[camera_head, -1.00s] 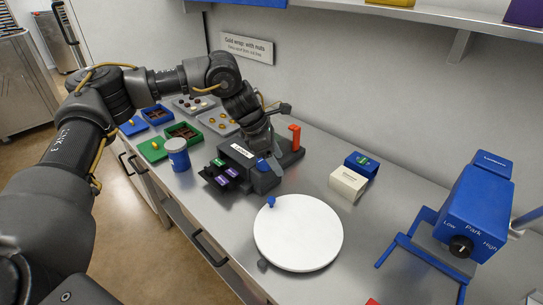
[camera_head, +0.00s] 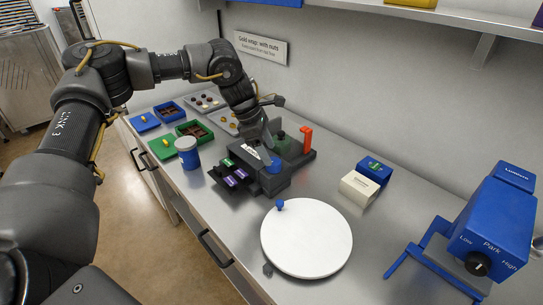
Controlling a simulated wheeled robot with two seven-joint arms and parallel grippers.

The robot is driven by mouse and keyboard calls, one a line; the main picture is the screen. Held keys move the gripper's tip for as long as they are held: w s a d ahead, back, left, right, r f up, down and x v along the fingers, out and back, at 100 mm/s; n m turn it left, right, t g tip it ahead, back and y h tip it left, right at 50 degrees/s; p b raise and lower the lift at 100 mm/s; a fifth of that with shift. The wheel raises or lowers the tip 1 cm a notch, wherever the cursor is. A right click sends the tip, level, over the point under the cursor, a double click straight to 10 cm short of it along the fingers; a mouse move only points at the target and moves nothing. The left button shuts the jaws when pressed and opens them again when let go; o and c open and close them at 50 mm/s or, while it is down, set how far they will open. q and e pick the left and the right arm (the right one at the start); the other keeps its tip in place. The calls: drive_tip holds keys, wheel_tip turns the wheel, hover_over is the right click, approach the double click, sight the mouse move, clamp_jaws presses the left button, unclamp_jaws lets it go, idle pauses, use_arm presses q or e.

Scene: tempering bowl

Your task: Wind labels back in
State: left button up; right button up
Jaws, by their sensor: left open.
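A dark grey label dispenser (camera_head: 272,180) stands on the counter with a white sign on top. Several small labels, green and purple (camera_head: 235,179), stick out of its left front side. A blue knob (camera_head: 273,165) and a green knob (camera_head: 282,141) show at its right side, and a red upright lever (camera_head: 306,139) stands at its back right. My left gripper (camera_head: 266,138) is open just behind and above the dispenser, beside the green knob. Its fingertips are partly hidden, and I cannot tell whether it touches anything. My right gripper is not in view.
A white turntable (camera_head: 306,240) with a blue knob lies in front. White box (camera_head: 359,187) and blue box (camera_head: 375,169) stand right. A blue machine (camera_head: 492,225) stands far right.

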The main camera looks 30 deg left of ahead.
sight(273, 161)
use_arm(q)
drive_tip(key=shift+x, duration=1.9)
drive_tip(key=c, duration=1)
